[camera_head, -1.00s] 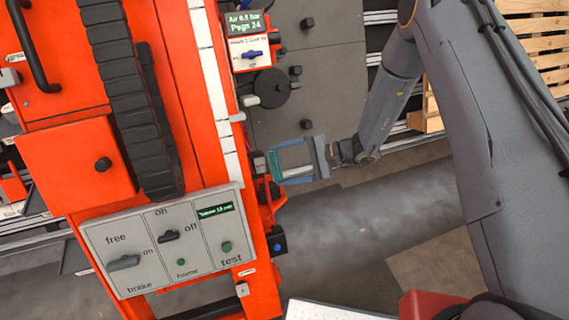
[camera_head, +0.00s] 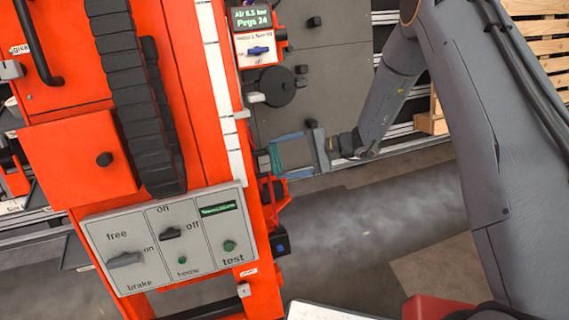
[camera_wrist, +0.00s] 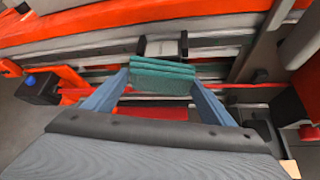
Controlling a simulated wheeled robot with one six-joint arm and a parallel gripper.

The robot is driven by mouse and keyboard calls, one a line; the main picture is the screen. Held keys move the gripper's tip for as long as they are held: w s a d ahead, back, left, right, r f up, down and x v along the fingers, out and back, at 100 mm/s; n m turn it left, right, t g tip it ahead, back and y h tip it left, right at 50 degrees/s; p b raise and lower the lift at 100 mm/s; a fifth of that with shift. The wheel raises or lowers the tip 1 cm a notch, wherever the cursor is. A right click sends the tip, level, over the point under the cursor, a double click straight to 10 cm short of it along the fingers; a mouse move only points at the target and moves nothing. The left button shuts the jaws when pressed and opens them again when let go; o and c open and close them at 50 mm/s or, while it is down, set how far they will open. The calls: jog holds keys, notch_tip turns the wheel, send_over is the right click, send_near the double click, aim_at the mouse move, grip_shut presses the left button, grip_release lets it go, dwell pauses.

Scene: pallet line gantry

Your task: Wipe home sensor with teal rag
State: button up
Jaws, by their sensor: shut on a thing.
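A folded teal rag (camera_wrist: 162,76) spans the two blue fingertips of my gripper (camera_wrist: 160,84) in the wrist view. In the head view, the rag (camera_head: 275,158) shows edge-on between the fingertips of my gripper (camera_head: 281,157), beside the orange machine's right edge. My gripper is shut on the rag. A small grey and black block (camera_head: 262,162) sits just left of the rag on that edge and may be the home sensor. In the wrist view, a dark-ended bracket (camera_wrist: 160,46) stands right behind the rag. I cannot tell whether the rag touches it.
The orange machine (camera_head: 70,140) carries a black cable chain (camera_head: 130,80). A grey control panel (camera_head: 165,240) with switches and a green home button is at lower left. A small display box (camera_head: 253,35) stands above. Wooden pallets (camera_head: 540,45) are at upper right. Open floor lies below my gripper.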

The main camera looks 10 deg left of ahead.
aim_at(281, 166)
jog(key=shift+w+a+b, duration=0.5)
jog(key=shift+w+b, duration=0.05)
jog(key=shift+w, duration=0.25)
jog(key=shift+w+a+b, duration=0.45)
jog(key=shift+w+b, duration=0.1)
jog(key=shift+w, duration=0.2)
jog(key=shift+s, duration=0.1)
jog(key=shift+s+d+p, duration=0.5)
jog(key=shift+s, duration=0.45)
jog(key=shift+s+d+p, duration=0.5)
jog(key=shift+s+d, duration=0.05)
jog(key=shift+s, duration=0.4)
jog(key=shift+s+d+p, duration=0.5)
jog(key=shift+s, duration=0.45)
jog(key=w+d+b, duration=0.1)
jog(key=w+d, duration=0.2)
jog(key=d, duration=0.2)
jog(key=shift+w+b, duration=0.25)
jog(key=shift+b, duration=0.05)
jog(key=shift+w+d, duration=0.1)
jog(key=shift+d, duration=0.1)
